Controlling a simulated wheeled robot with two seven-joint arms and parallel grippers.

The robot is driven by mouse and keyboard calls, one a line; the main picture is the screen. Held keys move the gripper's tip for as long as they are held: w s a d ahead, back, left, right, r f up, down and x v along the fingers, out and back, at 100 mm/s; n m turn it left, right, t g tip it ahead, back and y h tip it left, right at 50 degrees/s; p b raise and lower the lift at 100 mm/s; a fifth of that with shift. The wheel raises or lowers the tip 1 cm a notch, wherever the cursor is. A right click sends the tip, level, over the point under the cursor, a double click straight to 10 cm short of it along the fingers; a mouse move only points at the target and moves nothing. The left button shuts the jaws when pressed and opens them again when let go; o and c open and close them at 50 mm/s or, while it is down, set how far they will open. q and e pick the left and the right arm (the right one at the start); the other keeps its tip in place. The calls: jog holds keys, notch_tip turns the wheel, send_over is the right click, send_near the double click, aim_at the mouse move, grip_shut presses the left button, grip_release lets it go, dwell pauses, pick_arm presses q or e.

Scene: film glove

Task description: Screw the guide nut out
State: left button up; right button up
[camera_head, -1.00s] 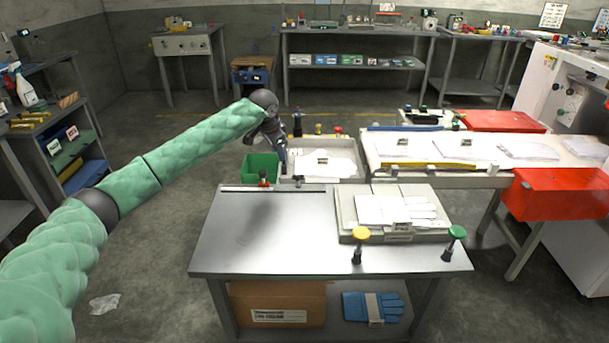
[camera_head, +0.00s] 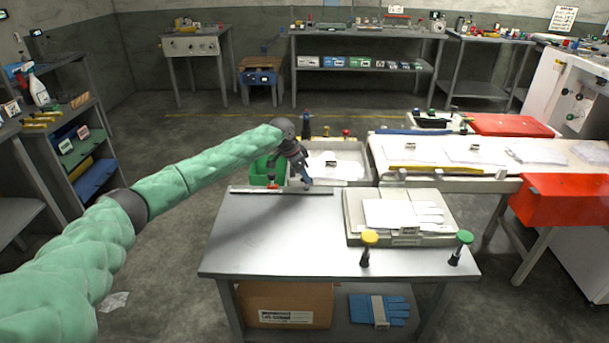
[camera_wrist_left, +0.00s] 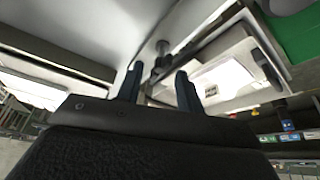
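A flat metal rail (camera_head: 300,190) runs along the back left edge of the steel table (camera_head: 250,240). A small red-topped fitting (camera_head: 273,184) stands at this rail; it may be the guide nut, but it is too small to be sure. My left gripper (camera_head: 308,183) points down over the back edge, just right of the red fitting. In the left wrist view its two dark fingers (camera_wrist_left: 159,70) are apart with nothing held. A grey post with a round head (camera_wrist_left: 162,47) shows beyond the gap, apart from the fingers. My right gripper is not in view.
A tray with white gloves (camera_head: 355,238) lies at the table's right. A green bin (camera_head: 262,168) and a grey tray (camera_head: 350,172) sit behind. The table's left middle is clear.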

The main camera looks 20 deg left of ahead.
pick_arm(q)
jog(key=shift+w+d+f, duration=0.15)
jog(key=shift+f, duration=0.5)
grip_shut()
